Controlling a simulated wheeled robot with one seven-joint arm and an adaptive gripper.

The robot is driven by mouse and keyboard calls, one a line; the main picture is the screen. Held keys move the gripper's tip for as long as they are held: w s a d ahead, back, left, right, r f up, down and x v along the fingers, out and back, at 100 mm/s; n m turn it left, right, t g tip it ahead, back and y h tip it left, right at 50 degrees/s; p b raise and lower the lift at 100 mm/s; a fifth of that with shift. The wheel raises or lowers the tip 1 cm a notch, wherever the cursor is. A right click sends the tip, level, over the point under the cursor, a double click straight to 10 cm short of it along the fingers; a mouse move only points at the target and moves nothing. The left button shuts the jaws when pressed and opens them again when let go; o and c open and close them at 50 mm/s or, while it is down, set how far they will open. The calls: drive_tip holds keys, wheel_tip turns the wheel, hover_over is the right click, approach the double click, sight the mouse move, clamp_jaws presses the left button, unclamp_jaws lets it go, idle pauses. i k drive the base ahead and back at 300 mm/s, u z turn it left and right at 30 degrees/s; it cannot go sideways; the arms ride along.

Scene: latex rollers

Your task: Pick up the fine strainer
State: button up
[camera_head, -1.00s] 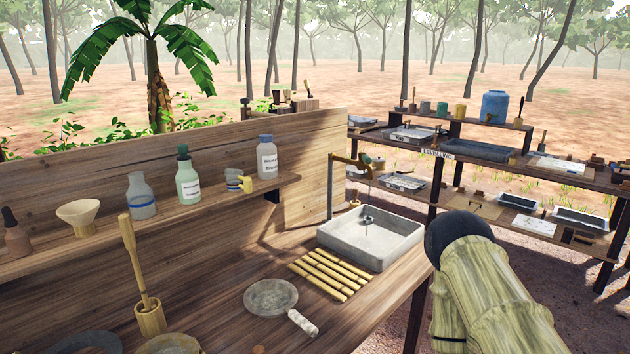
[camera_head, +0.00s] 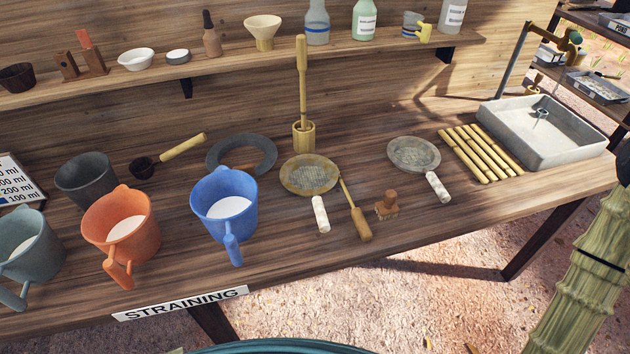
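Two round flat strainers with white wrapped handles lie on the wooden bench. One strainer has a yellowish rim and mesh (camera_head: 309,174) and lies near the middle of the bench. The other strainer has a grey rim and mesh (camera_head: 414,155) and lies further right, beside the bamboo slats. The grey mesh looks tighter, but I cannot tell for certain which one is the fine strainer. Both handles point towards the bench's front edge. My gripper is out of view; only a bamboo-like part of my arm shows at the right edge.
A blue jug (camera_head: 225,208), an orange jug (camera_head: 122,232) and a grey jug (camera_head: 25,250) stand at the left. A brush (camera_head: 357,218) and a small wooden stamp (camera_head: 387,205) lie between the strainers. Bamboo slats (camera_head: 480,153) and a grey basin (camera_head: 545,132) are at the right.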

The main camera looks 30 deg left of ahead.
sight(306, 175)
drive_tip(key=u, duration=1.15)
drive_tip(key=k, duration=1)
drive_tip(key=u, duration=0.3)
drive_tip(key=i, duration=0.5)
